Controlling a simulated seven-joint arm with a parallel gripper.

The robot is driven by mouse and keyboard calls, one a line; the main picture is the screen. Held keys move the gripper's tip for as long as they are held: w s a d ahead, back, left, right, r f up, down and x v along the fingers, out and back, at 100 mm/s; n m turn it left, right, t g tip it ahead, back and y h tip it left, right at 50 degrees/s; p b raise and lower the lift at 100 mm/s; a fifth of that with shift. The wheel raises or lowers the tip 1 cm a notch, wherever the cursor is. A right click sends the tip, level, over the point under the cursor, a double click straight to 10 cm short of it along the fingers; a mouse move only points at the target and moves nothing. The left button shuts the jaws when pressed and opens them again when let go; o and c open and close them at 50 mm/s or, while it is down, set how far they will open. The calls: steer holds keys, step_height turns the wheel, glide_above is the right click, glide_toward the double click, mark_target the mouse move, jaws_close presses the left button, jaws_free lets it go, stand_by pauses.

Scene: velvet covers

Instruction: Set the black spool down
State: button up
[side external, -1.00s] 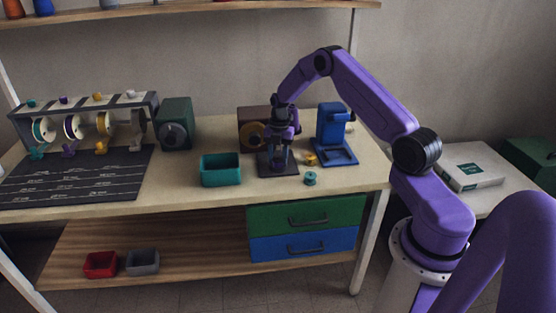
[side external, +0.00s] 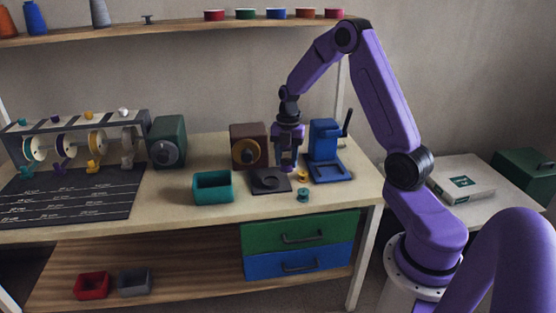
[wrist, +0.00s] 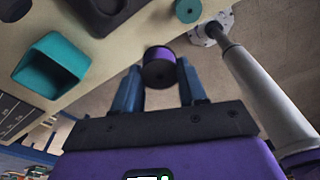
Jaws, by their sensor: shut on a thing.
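My gripper (side external: 287,168) points down above the table, just over the right edge of a dark square pad (side external: 254,186). In the wrist view its two blue fingers (wrist: 160,82) are shut on the black spool (wrist: 159,74), which has a dark round end and a purple band. The spool is held clear of the table. In the side view the spool is small and hard to tell apart from the fingers. The pad has a round mark in its middle and looks empty.
A teal bin (side external: 212,196) stands left of the pad. A yellow spool (side external: 303,176) and a teal spool (side external: 303,195) are close on the right, before a blue press (side external: 325,150).

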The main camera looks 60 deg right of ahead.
steer(key=s+a+r, duration=0.2)
steer(key=s, duration=0.2)
steer(key=m+t, duration=0.2)
steer(key=m, duration=1.6)
glide_toward(213, 184)
steer(key=s+a+r, duration=0.2)
steer(key=a+r, duration=0.1)
steer(key=a, duration=0.1)
steer(key=shift+h, duration=0.3)
steer(key=shift+s+f, duration=0.1)
steer(key=shift+f, duration=2.25)
steer(key=shift+s+f, duration=0.15)
steer(key=shift+f, duration=2.2)
steer(key=shift+f, duration=0.15)
steer(key=o, duration=0.8)
